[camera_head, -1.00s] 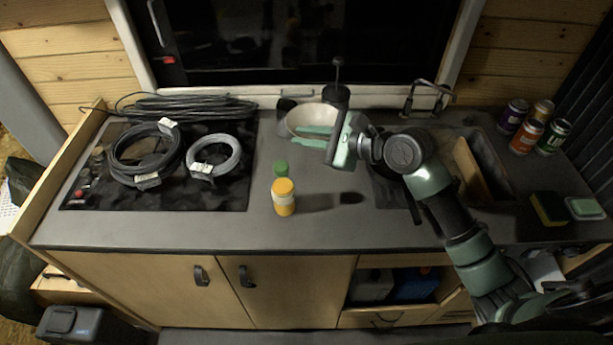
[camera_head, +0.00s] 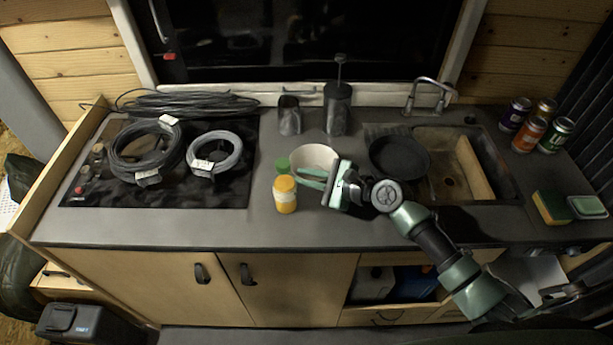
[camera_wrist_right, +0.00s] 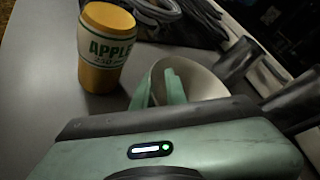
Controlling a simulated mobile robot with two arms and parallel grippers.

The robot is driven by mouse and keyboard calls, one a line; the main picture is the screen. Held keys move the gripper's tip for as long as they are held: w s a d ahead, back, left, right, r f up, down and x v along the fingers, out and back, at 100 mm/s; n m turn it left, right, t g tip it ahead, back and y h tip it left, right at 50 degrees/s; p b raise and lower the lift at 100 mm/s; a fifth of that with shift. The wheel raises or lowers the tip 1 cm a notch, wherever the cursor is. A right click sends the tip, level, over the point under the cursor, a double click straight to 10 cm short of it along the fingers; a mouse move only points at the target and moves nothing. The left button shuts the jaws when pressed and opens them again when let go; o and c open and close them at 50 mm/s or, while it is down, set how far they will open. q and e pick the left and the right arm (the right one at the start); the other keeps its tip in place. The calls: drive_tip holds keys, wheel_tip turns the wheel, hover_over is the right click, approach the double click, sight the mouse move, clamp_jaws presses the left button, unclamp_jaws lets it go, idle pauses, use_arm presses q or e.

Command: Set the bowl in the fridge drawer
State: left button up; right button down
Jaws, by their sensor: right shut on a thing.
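The white bowl (camera_head: 316,156) is over the counter, left of the black pan, in the head view. My right gripper (camera_head: 313,178) is shut on the bowl's near rim. In the right wrist view the bowl (camera_wrist_right: 205,80) shows beyond the two green fingers (camera_wrist_right: 160,90). I cannot tell whether the bowl touches the counter. Below the counter is an open compartment (camera_head: 345,298) holding a white and a blue container; I cannot tell whether it is the fridge drawer. A pale surface (camera_head: 540,272) shows at the lower right, partly behind my arm. My left gripper is out of view.
The pan (camera_head: 399,157) sits by the sink (camera_head: 460,170). Cans (camera_head: 528,135) and a sponge (camera_head: 551,207) are at right. Cable coils (camera_head: 145,152) lie on the hob.

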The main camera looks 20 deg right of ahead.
drive_tip(key=c, duration=1.4)
unclamp_jaws()
drive_tip(key=shift+c, duration=0.2)
